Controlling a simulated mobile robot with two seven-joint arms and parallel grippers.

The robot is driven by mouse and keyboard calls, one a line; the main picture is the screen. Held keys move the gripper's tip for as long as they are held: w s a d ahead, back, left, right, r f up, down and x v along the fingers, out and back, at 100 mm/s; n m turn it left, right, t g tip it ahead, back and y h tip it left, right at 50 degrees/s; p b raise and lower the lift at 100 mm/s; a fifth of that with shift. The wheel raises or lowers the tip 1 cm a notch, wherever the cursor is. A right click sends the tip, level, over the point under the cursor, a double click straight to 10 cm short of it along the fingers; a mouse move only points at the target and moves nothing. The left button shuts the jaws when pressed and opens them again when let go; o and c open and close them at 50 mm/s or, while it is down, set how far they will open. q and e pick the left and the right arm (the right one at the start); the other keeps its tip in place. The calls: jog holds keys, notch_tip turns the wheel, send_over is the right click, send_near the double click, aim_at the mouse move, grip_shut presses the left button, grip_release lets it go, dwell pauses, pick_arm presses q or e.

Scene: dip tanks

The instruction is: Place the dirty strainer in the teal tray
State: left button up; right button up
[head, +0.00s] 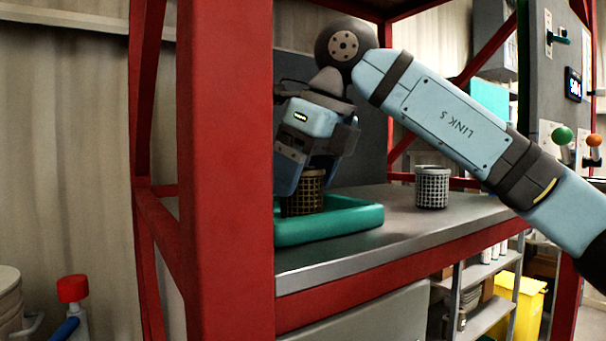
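The dirty strainer (303,194), a brown mesh basket, stands upright inside the teal tray (340,222) on the metal bench. Its lower edge is partly hidden by the tray's near rim. My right gripper (308,178) points down over the strainer, with its blue fingers around the strainer's upper part. I cannot tell whether the fingers press on it or stand slightly apart. A cleaner grey strainer (432,188) stands on the bench to the right of the tray. My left gripper is not in view.
A thick red post (226,170) stands in front of the tray's left end and hides it. Bare bench top (400,222) lies between the tray and the grey strainer. A panel with green and orange knobs (562,136) is at the right. A yellow bin (528,306) stands below.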

jog(key=shift+r, duration=0.15)
jog(key=b+v, duration=0.1)
jog(key=v, duration=1.1)
jog(key=shift+w, duration=0.1)
